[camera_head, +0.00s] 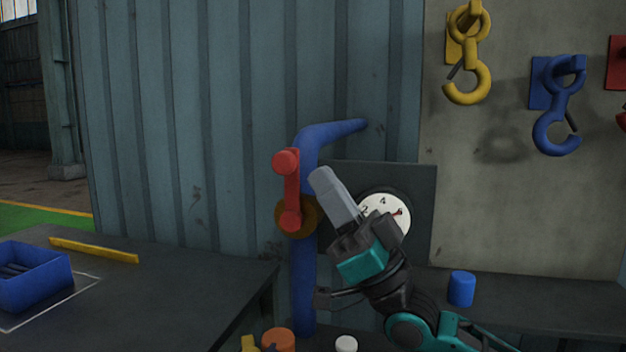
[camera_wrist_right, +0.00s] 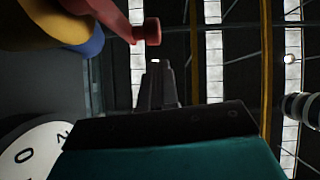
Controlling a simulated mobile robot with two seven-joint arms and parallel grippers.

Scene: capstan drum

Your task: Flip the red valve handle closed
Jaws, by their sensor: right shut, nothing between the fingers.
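The red valve handle (camera_head: 292,190) is a short lever on the blue pipe (camera_head: 303,265). It stands roughly upright, its lower end at a brown-yellow round fitting (camera_head: 311,215) and its knob at the top left. My right gripper (camera_head: 323,178) is shut and empty, just right of the handle in the head view, pointing up and left. In the right wrist view the shut fingers (camera_wrist_right: 158,72) show below the red handle's knob (camera_wrist_right: 148,32), with a small gap in the picture. Whether they touch cannot be told. My left gripper is not in view.
A dial gauge (camera_head: 400,208) on a dark panel is partly behind my right gripper. A dark table with a blue bin (camera_head: 32,275) stands at left. A blue cylinder (camera_head: 461,288) is on the right bench. Yellow (camera_head: 467,85) and blue hooks (camera_head: 556,130) hang on the wall.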

